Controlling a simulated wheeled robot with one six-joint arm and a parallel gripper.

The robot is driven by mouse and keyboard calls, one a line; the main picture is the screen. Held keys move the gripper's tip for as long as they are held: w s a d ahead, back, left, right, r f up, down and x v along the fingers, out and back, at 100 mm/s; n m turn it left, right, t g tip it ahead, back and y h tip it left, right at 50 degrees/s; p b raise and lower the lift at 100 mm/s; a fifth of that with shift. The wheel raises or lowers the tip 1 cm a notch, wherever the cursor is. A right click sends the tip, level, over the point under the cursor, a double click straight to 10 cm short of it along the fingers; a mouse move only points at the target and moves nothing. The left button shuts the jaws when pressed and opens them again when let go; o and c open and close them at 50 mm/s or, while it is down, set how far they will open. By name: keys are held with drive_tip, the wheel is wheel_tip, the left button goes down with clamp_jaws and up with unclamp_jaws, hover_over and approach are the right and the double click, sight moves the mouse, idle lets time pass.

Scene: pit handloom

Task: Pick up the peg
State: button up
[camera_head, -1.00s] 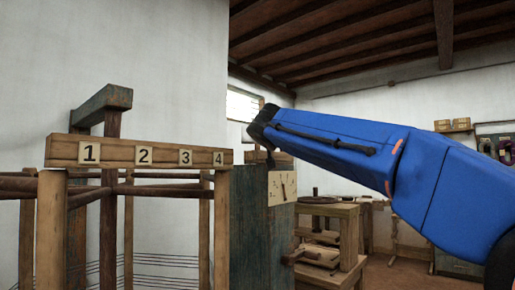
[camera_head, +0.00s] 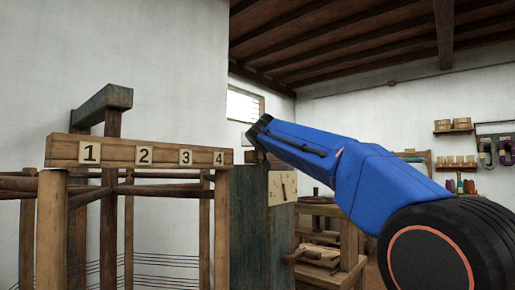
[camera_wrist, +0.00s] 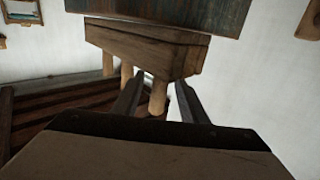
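In the wrist view, a wooden rack (camera_wrist: 150,47) holds light wooden pegs in a row. The nearest peg (camera_wrist: 158,98) has a rounded end pointing toward my gripper (camera_wrist: 160,82). Two more pegs stand behind it, a middle one (camera_wrist: 127,74) and a far one (camera_wrist: 108,64). My gripper is open, one dark finger on each side of the nearest peg, with gaps visible on both sides. In the head view my blue arm reaches left toward the top of a dark cabinet, and my fingers and the pegs are hidden there.
A wooden table (camera_head: 330,225) stands behind at right.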

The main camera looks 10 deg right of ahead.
drive_tip(key=shift+w, duration=0.2)
clamp_jaws()
drive_tip(key=shift+r, duration=0.15)
